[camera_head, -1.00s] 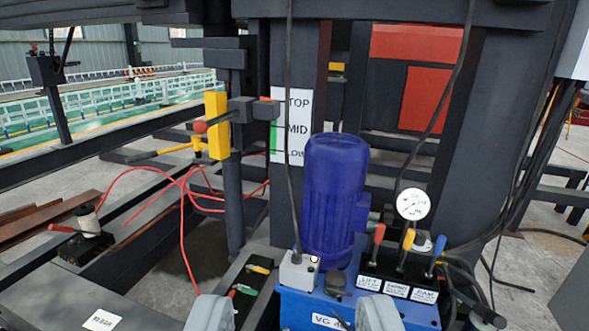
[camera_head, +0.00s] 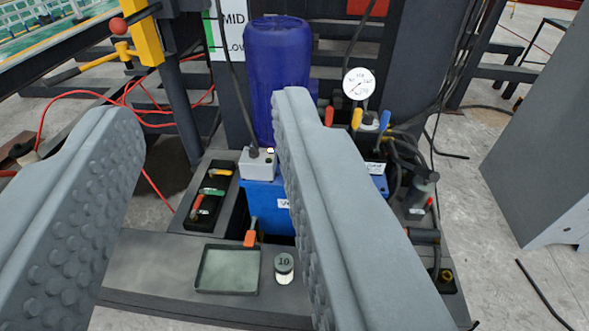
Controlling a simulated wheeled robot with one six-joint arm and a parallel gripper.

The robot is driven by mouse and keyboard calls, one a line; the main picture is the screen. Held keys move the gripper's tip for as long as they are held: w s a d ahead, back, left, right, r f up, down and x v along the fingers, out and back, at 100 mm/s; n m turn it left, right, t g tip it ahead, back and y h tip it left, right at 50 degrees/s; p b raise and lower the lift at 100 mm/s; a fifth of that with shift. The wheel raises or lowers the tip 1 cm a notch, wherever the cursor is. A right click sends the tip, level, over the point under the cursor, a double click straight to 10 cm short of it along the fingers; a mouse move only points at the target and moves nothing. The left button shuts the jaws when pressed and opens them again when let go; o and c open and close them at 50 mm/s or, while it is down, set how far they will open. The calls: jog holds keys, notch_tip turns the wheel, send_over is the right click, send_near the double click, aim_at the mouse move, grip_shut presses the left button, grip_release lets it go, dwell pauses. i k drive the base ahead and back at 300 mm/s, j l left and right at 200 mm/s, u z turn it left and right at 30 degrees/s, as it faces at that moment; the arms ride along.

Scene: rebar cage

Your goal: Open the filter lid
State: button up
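My gripper (camera_head: 208,108) is open and empty, with its two grey studded fingers wide apart. The right finger crosses in front of the blue hydraulic tank (camera_head: 262,200) and hides part of its top. The blue motor (camera_head: 277,75) stands on this tank behind the fingertips. No part is clearly marked as the filter lid. A round dark cap seen earlier on the tank top is now hidden behind the right finger. A dark cylindrical canister (camera_head: 420,188) with a red mark stands right of the tank; I cannot tell whether it is the filter.
A pressure gauge (camera_head: 358,84) and coloured levers (camera_head: 357,117) stand behind the right finger. A grey cabinet (camera_head: 545,150) stands right. Hoses run beside the tank.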

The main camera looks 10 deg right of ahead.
aim_at(421, 188)
jog(key=z, duration=1.15)
